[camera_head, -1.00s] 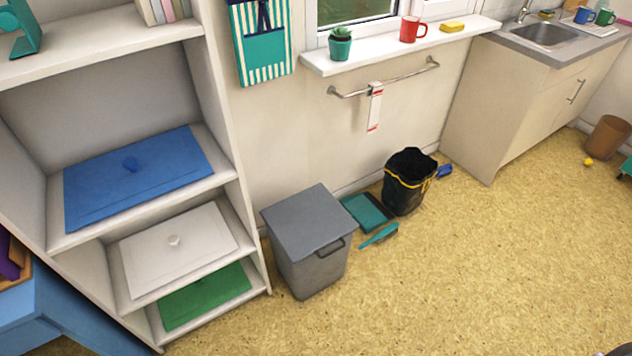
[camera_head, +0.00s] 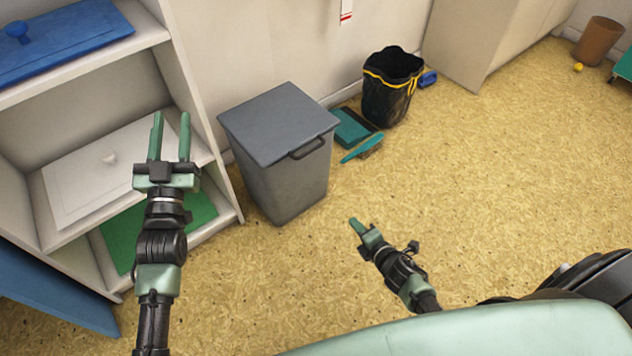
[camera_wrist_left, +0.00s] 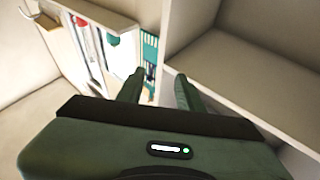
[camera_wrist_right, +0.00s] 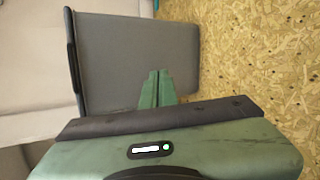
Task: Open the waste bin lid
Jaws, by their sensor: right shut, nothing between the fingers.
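The grey waste bin (camera_head: 285,185) stands on the floor beside the shelf unit. Its flat lid (camera_head: 278,122) is closed, with a dark handle (camera_head: 307,149) at the front edge. In the right wrist view the bin's grey wall (camera_wrist_right: 135,60) lies beyond my fingers, with the dark handle (camera_wrist_right: 72,52) at the left. My right gripper (camera_head: 356,224) is shut and empty, in front of the bin to its lower right and apart from it. My left gripper (camera_head: 171,128) is open and empty, left of the bin in front of the shelves; its parted fingers show in the left wrist view (camera_wrist_left: 158,88).
The floor at the right is open.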

